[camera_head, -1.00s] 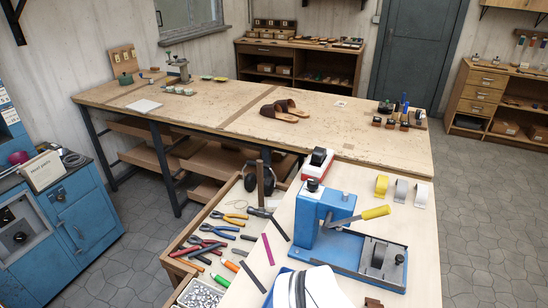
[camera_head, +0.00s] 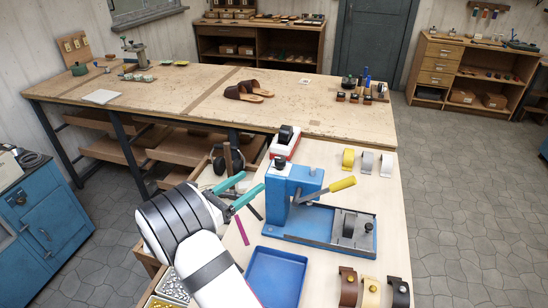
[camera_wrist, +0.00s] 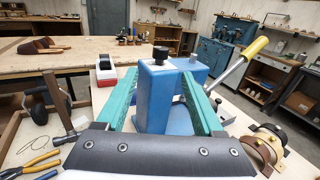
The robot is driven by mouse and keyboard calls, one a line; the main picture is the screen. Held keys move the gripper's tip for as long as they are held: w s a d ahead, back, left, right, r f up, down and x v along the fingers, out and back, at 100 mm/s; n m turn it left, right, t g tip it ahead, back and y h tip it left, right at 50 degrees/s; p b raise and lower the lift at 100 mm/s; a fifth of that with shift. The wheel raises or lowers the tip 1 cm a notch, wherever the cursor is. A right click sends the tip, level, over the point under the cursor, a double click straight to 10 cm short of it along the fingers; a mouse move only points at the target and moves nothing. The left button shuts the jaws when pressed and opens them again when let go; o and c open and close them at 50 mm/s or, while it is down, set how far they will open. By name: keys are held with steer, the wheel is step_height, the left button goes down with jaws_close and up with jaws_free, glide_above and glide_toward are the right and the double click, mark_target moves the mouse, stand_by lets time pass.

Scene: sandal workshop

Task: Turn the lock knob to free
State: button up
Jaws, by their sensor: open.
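The blue press (camera_head: 330,236) stands on the light bench, with a yellow-handled lever (camera_head: 342,184) slanting up to the right. A small black knob (camera_head: 280,162) sits on top of its column; it also shows in the wrist view (camera_wrist: 160,53). I take it as the lock knob; no marking on it is readable. My gripper (camera_head: 253,181) is open and empty, left of the column. In the wrist view its teal fingers (camera_wrist: 160,76) appear on either side of the blue column, with the knob beyond and above the fingertips. I cannot see contact.
A blue tray (camera_head: 277,276) lies in front of the press. Strap pieces (camera_head: 372,292) stand at the front right, and small tape-like rolls (camera_head: 366,162) behind. A red-and-white device (camera_head: 285,143) is just behind the column. Pliers (camera_wrist: 42,160) lie at the left.

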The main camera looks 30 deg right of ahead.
mark_target(277, 164)
steer(key=x, duration=1.2)
steer(key=shift+d, duration=0.3)
jaws_close()
